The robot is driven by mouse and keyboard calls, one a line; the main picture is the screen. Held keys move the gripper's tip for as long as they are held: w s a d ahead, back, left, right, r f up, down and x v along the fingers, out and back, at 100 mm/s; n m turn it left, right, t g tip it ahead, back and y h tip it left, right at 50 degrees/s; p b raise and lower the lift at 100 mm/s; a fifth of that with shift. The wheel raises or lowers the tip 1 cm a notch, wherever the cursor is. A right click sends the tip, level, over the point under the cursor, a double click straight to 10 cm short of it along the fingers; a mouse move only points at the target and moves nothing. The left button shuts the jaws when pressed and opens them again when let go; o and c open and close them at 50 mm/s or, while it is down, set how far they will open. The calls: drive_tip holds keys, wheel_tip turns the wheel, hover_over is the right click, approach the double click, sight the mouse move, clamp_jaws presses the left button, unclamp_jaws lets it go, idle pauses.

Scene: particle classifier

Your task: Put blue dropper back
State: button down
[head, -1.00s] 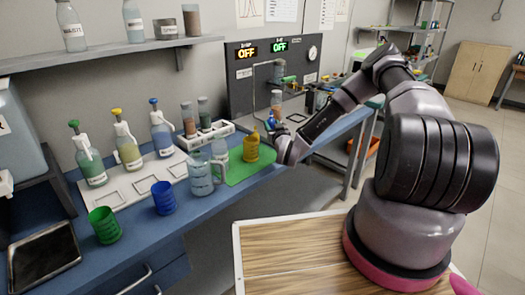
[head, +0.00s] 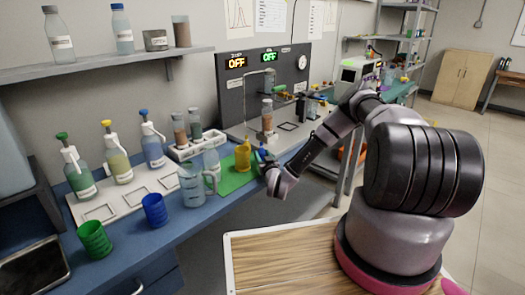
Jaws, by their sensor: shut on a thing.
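My gripper (head: 261,160) is at the right end of the blue bench, just right of the yellow cup and by the green mat (head: 236,178). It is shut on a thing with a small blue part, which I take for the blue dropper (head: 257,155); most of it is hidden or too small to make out. A bottle with a blue top (head: 152,150) stands on the white tray (head: 88,212) at the left, beside a yellow-topped bottle (head: 117,163) and a green-topped bottle (head: 79,176).
The yellow cup (head: 243,158) stands on the mat. A clear beaker (head: 193,188), blue cup (head: 154,210) and green cup (head: 94,240) line the bench front. A white rack (head: 207,146) holds vials at the back, left of the grey instrument panel (head: 290,80).

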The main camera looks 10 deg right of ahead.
drive_tip(key=shift+f, duration=0.1)
drive_tip(key=shift+c, duration=1.8)
unclamp_jaws()
